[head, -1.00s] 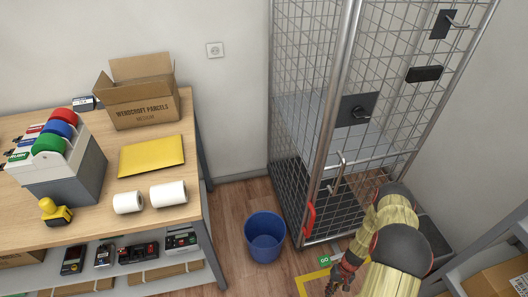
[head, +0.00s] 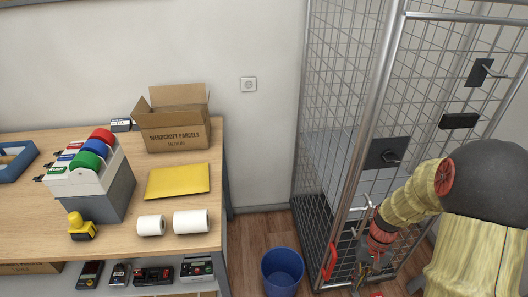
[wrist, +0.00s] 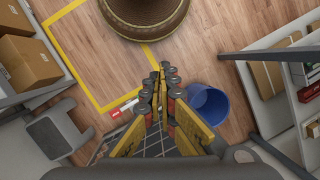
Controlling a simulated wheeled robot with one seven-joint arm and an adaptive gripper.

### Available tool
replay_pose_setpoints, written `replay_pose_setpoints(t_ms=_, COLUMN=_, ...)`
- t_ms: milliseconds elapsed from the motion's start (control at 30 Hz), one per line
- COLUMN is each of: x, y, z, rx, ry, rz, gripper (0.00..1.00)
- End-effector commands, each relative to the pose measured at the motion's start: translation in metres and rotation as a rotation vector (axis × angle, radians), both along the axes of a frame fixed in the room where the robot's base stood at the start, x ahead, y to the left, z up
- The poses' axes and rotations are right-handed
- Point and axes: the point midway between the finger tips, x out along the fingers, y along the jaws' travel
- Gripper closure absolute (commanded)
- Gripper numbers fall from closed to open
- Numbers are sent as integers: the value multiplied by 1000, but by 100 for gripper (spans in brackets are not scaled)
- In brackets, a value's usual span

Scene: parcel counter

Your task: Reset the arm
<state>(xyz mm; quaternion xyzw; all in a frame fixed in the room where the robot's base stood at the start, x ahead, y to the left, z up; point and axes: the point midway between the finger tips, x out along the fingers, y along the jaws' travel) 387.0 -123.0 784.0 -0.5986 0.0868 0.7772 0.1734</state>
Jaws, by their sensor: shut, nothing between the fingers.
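My arm reaches in from the right side of the head view, bent down in front of the wire cage (head: 345,120). My gripper (head: 366,268) hangs low by the cage door, right of the blue bin (head: 283,272). In the wrist view my gripper (wrist: 160,70) points over the wood floor, with its fingers together and nothing between them. The blue bin (wrist: 208,106) shows just right of the fingers there.
The counter (head: 130,170) at left holds an open parcel box (head: 178,133), a yellow envelope (head: 178,181) and white rolls. Yellow floor tape (wrist: 85,85) and shelves with boxes (wrist: 28,60) flank the gripper.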

Motion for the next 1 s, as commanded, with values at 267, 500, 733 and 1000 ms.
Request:
replay_pose_setpoints(t_ms=267, x=-25, y=34, z=105, rx=-81, ry=-117, rz=64, gripper=100)
replay_pose_setpoints(t_ms=500, x=-53, y=61, z=174, rx=-141, ry=-258, rz=141, gripper=100)
replay_pose_setpoints(t_ms=733, x=-75, y=86, z=230, rx=-192, ry=-446, rz=228, gripper=100)
replay_pose_setpoints(t_ms=1000, x=-88, y=111, z=294, rx=-220, ry=-681, rz=299, gripper=100)
